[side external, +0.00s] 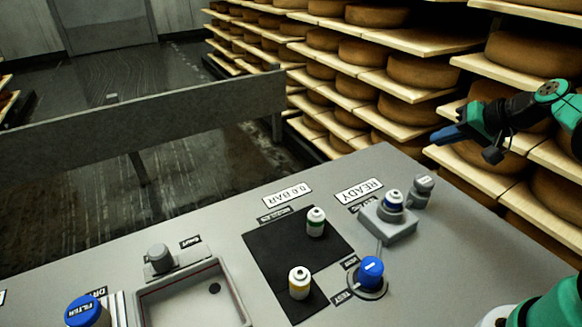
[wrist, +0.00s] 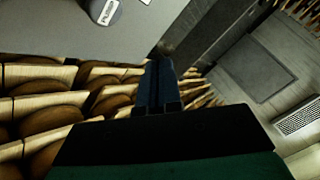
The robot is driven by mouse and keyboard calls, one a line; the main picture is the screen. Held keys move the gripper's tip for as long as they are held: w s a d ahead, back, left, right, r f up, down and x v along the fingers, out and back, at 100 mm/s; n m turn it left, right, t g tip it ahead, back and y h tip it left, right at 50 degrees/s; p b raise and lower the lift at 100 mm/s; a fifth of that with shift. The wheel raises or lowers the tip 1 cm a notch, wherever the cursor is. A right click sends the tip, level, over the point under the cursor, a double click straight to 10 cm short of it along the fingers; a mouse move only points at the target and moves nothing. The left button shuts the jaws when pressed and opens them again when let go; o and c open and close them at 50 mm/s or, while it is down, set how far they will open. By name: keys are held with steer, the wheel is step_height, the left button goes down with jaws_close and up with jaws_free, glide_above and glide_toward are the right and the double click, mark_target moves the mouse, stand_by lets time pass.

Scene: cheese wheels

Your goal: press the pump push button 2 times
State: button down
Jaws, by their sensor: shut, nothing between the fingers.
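The pump push button (side external: 421,190) is a small grey cylinder with a white label near the right back edge of the grey panel (side external: 215,220). In the wrist view, a grey round part with a white label, apparently the same button (wrist: 104,12), shows at the top edge, partly cut off. My gripper (side external: 436,137) has dark blue fingers, shut and empty. It is above the button in the side view, clearly apart from it. In the wrist view its fingertips (wrist: 159,66) point past the panel edge.
A vial in a grey block (side external: 387,222) stands left of the button. Cheese shelves (side external: 420,85) stand behind.

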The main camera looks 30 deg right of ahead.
mark_target(428, 183)
steer(key=shift+f, duration=3.25)
steer(key=shift+f, duration=0.15)
steer(key=shift+f, duration=0.25)
steer(key=shift+r, duration=0.15)
steer(key=shift+r, duration=0.3)
steer(key=shift+r, duration=2.5)
steer(key=shift+a, duration=0.1)
